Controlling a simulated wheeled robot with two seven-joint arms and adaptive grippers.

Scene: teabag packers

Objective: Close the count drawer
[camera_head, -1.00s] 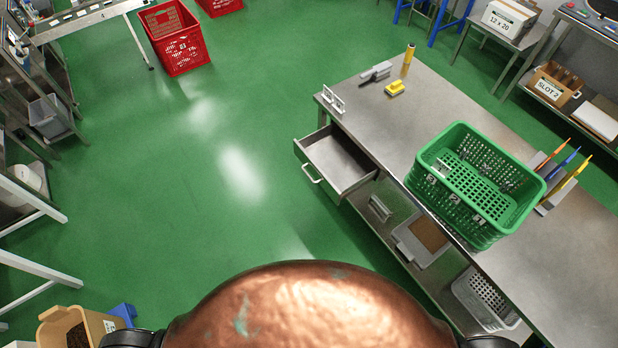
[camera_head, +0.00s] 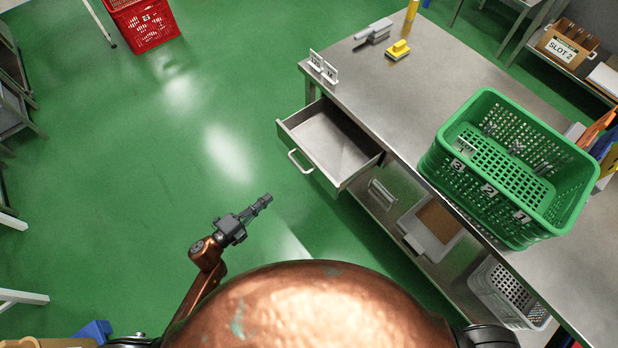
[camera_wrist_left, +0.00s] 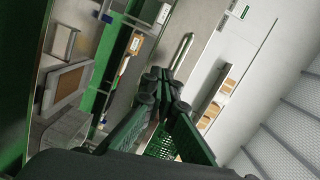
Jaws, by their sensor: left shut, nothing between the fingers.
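The count drawer (camera_head: 325,143) is a grey metal drawer pulled out from the left end of the steel table (camera_head: 400,95). It looks empty inside, and its bar handle (camera_head: 300,163) is on its front face. My left gripper (camera_head: 264,201) is shut and empty, to the lower left of the drawer and apart from the handle. Its closed fingers also show in the left wrist view (camera_wrist_left: 168,85). My right gripper is not in view.
A green crate (camera_head: 440,150) stands on the table, with a yellow-topped block (camera_head: 398,49) and a grey brush-like item (camera_head: 374,32) farther back. A lower shelf holds a tray (camera_head: 422,236) and a light basket (camera_head: 500,290). Green floor left of the drawer is clear.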

